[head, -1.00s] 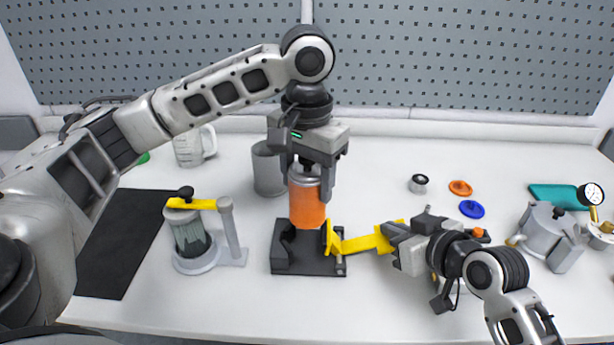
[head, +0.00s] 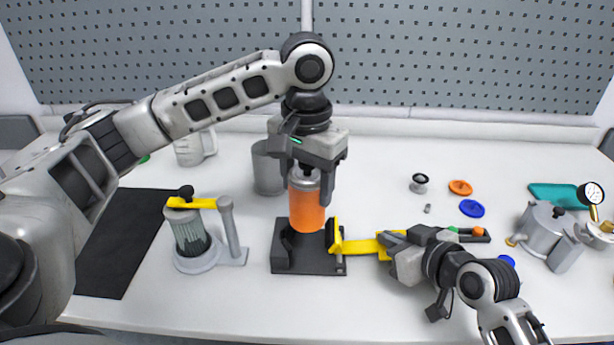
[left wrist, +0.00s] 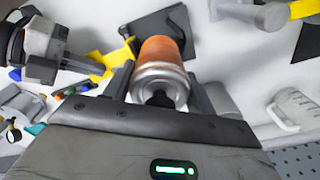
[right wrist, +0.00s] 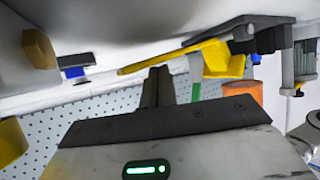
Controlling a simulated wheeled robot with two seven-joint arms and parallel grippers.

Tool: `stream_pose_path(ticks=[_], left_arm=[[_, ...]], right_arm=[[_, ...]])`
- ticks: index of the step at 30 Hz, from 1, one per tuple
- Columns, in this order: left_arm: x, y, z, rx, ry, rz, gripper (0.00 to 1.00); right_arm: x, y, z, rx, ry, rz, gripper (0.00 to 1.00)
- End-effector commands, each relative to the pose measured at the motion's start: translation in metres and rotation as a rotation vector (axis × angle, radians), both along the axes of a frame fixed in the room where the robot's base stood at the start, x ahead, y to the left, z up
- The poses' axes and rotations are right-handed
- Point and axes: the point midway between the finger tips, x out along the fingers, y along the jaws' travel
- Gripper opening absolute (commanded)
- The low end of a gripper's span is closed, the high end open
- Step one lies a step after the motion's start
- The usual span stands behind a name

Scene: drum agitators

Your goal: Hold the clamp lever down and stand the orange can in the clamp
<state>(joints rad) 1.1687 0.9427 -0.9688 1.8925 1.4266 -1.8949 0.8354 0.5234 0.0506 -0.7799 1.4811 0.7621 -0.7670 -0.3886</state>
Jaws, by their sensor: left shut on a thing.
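The orange can (head: 307,212) with a silver top stands upright over the dark clamp base (head: 308,266); I cannot tell whether its bottom touches the base. My left gripper (head: 308,186) is shut on the can's top from above; the can also shows between its fingers in the left wrist view (left wrist: 160,54). The yellow clamp lever (head: 360,246) sticks out to the right, its upright pad beside the can. My right gripper (head: 388,248) is at the lever's outer end. In the right wrist view its fingers (right wrist: 158,74) are together, against or very near the yellow lever (right wrist: 178,54).
A grey stand with a yellow arm and ribbed cylinder (head: 190,236) is on the left, beside a black mat (head: 105,262). A grey cylinder (head: 267,172) stands behind the can. Orange (head: 460,187) and blue (head: 471,208) discs and a grey pot (head: 545,228) lie right.

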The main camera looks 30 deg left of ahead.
Motion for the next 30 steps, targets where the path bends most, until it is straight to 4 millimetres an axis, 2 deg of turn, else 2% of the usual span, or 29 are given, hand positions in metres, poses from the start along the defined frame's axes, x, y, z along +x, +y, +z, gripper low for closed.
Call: stream_pose_path(ticks=[6, 17, 30], left_arm=[[-0.001, 0.000, -0.009, 0.000, -0.001, 0.000, 0.28], [-0.001, 0.000, -0.011, 0.000, -0.001, 0.000, 0.28], [-0.001, 0.000, -0.033, 0.000, 0.000, -0.001, 0.28]], right_arm=[[-0.001, 0.000, -0.002, -0.005, 0.004, 0.000, 0.00], [0.000, -0.001, -0.002, -0.005, 0.004, 0.000, 0.00], [0.000, -0.001, -0.002, -0.005, 0.004, 0.000, 0.00]])
